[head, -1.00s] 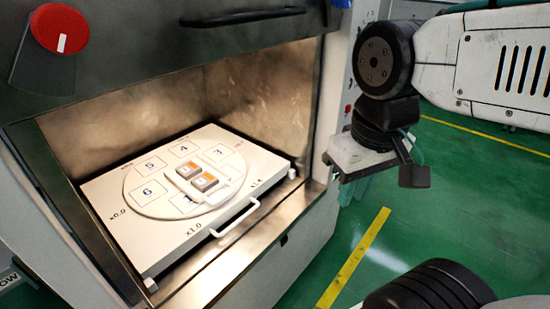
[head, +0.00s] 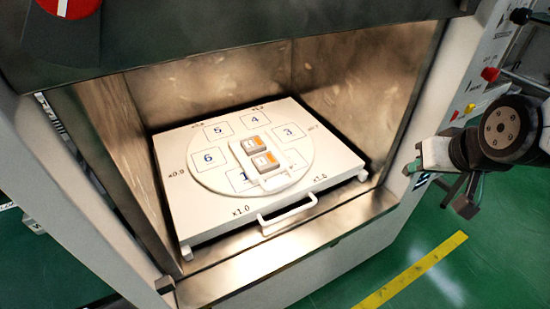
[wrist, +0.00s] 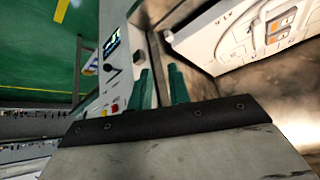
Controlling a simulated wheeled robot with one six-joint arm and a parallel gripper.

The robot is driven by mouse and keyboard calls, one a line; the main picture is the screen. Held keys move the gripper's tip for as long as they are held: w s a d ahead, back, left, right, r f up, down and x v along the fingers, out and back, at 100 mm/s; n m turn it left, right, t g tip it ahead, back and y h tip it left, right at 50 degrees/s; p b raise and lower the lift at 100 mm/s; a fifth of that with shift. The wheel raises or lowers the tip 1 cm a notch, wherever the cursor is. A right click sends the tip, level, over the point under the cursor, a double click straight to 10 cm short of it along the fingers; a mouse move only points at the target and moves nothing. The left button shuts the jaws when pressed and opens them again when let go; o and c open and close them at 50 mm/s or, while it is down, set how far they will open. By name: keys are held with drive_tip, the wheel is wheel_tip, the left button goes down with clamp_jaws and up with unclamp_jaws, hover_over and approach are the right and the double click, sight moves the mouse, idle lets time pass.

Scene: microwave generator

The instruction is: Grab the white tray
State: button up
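A small white tray (head: 271,183) lies on the round white plate of a larger white board (head: 185,218) inside the open chamber. It carries two grey-and-orange blocks, (head: 255,145) and (head: 265,163). The board has a white front handle (head: 290,218). My gripper (head: 446,177) is outside the chamber, to the right of its opening and apart from the tray. In the wrist view its green fingers (wrist: 163,78) stand apart with nothing between them. There the board (wrist: 215,40) and part of the tray show at upper right.
The chamber's metal side walls (head: 365,95) and front sill (head: 290,255) frame the opening. A raised dark door with a red knob (head: 62,8) is above. The control panel (head: 470,90) with coloured buttons is behind my gripper. Green floor (head: 440,245) is free at right.

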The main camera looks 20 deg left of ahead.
drive_tip(key=w+a+f+n+t+y, duration=0.1)
drive_tip(key=w+a+f, duration=0.15)
drive_tip(key=a, duration=0.45)
drive_tip(key=w+a+f+n+t+y, duration=0.1)
drive_tip(key=w+a+f+t+y, duration=0.1)
drive_tip(key=a+f, duration=0.35)
drive_tip(key=n+t+y, duration=0.2)
drive_tip(key=y, duration=0.1)
approach(287, 162)
drive_tip(key=shift+w+a+r, duration=0.4)
drive_tip(key=shift+w+r, duration=0.25)
drive_tip(key=shift+w, duration=0.2)
drive_tip(key=shift+a+f, duration=0.1)
drive_tip(key=shift+a, duration=0.15)
drive_tip(key=x, duration=0.7)
drive_tip(key=shift+w+a, duration=0.15)
drive_tip(key=shift+w, duration=0.1)
clamp_jaws()
